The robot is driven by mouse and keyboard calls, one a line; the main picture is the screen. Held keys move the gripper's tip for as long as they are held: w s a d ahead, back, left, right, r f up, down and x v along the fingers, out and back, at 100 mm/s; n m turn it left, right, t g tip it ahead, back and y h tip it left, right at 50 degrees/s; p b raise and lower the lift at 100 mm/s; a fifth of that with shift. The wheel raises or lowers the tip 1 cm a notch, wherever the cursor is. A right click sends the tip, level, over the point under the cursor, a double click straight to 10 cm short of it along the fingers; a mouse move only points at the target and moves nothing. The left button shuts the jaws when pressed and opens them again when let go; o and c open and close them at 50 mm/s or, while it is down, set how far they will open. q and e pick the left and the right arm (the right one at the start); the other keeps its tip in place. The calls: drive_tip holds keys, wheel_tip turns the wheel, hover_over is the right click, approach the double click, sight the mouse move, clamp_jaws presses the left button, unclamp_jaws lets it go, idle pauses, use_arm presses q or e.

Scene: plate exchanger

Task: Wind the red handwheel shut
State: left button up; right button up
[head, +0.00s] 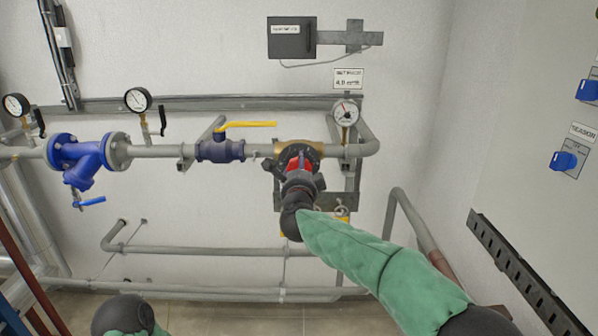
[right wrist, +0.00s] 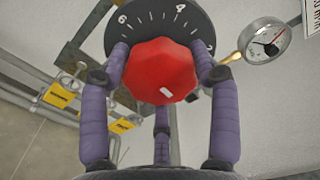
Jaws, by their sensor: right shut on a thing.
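The red handwheel (right wrist: 160,68) is a faceted knob with a white mark near its lower edge in the right wrist view. Behind it is a black dial (right wrist: 152,16) with white numbers; 6, 4 and 2 show. My right gripper (right wrist: 160,55) is shut on the handwheel, with purple fingers at its left and right sides and another below. In the head view the red wheel (head: 300,163) shows partly behind my right gripper (head: 300,178), on a brass valve (head: 315,148) in the pipe. My left gripper is not in view; only a dark rounded part of my left arm shows at the bottom.
Left of the handwheel is a blue valve (head: 220,149) with a yellow lever (head: 247,125), then a blue strainer (head: 80,158). A round gauge (head: 345,112) stands close at the right. Lower pipes (head: 200,251) run along the wall. A cabinet (head: 530,120) stands at the right.

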drive_tip(key=shift+f, duration=0.1)
drive_tip(key=o, duration=1.2)
drive_tip(key=shift+c, duration=0.2)
drive_tip(key=s, duration=1.2)
